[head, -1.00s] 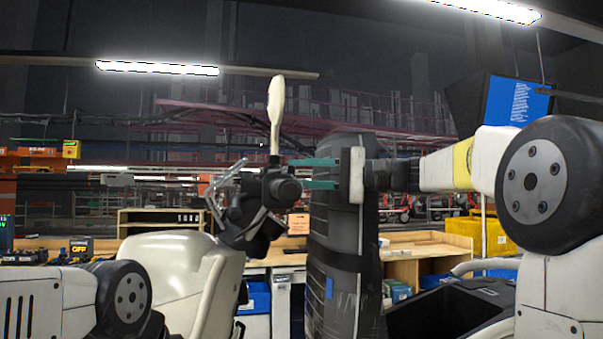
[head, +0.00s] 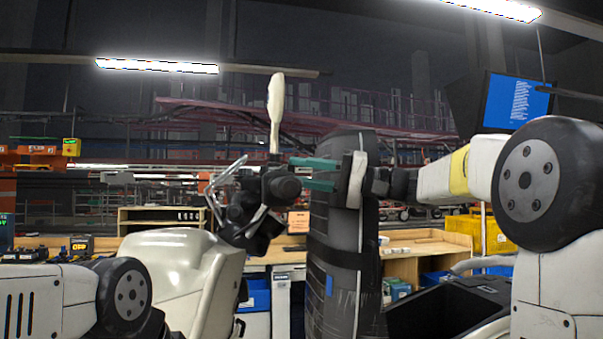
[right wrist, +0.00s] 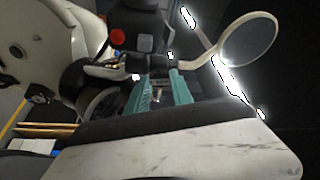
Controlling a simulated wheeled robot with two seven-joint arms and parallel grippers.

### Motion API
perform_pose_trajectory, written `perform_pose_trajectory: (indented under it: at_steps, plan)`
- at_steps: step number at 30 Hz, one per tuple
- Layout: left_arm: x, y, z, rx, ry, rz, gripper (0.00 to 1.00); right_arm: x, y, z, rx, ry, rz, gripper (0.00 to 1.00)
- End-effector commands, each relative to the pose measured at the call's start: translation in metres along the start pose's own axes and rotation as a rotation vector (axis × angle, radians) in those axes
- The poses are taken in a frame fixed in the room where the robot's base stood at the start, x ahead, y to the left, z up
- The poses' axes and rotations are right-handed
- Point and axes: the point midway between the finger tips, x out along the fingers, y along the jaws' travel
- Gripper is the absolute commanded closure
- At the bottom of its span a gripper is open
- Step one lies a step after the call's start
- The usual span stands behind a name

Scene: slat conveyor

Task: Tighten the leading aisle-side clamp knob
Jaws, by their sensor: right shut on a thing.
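A cream scooter body (head: 185,270) stands at the left centre, with a dark handlebar assembly (head: 245,205) above it. A cream mirror stands upright on it, edge-on in the head view (head: 275,105) and round in the right wrist view (right wrist: 248,40). My right gripper (head: 292,173) reaches it from the right with teal fingers. In the right wrist view its fingers (right wrist: 158,84) close around a small metal-coloured piece, taken as the clamp knob (right wrist: 159,86), mostly hidden between them. My left gripper is out of view.
A dark, tall cylindrical column (head: 335,270) stands right behind the gripper. A wooden bench (head: 430,245) with blue bins and yellow crates (head: 465,228) is behind at right. A blue screen (head: 515,103) hangs at upper right.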

Motion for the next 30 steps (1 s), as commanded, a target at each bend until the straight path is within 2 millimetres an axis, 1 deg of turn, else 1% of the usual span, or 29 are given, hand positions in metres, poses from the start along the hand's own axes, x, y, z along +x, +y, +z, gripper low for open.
perform_pose_trajectory:
  at_steps: [2,3,4,11,14,17,24,27,30]
  plan:
    - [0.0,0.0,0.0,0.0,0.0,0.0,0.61,0.0,0.001,0.001,0.001,-0.002,0.003,1.0]
    - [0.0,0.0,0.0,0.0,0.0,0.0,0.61,0.0,0.001,0.001,0.001,-0.002,0.003,0.65]
    - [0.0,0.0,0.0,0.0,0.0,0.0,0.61,0.0,0.001,0.001,0.001,-0.002,0.003,0.63]
    - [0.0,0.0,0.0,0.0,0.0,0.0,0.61,0.0,0.001,0.0,0.001,-0.001,0.002,0.63]
    - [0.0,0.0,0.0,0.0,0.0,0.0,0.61,-0.003,0.001,0.0,0.001,0.0,0.002,0.63]
    - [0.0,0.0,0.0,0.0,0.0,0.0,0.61,-0.014,0.001,-0.001,0.001,0.002,0.003,0.63]
    - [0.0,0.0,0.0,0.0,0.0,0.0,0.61,-0.055,0.001,-0.001,0.001,0.002,0.003,0.63]
    - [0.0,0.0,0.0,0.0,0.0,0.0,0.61,-0.068,0.001,-0.001,0.001,0.001,0.002,0.63]
    - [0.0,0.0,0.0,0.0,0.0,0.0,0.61,-0.076,0.001,0.0,0.001,0.0,0.002,0.63]
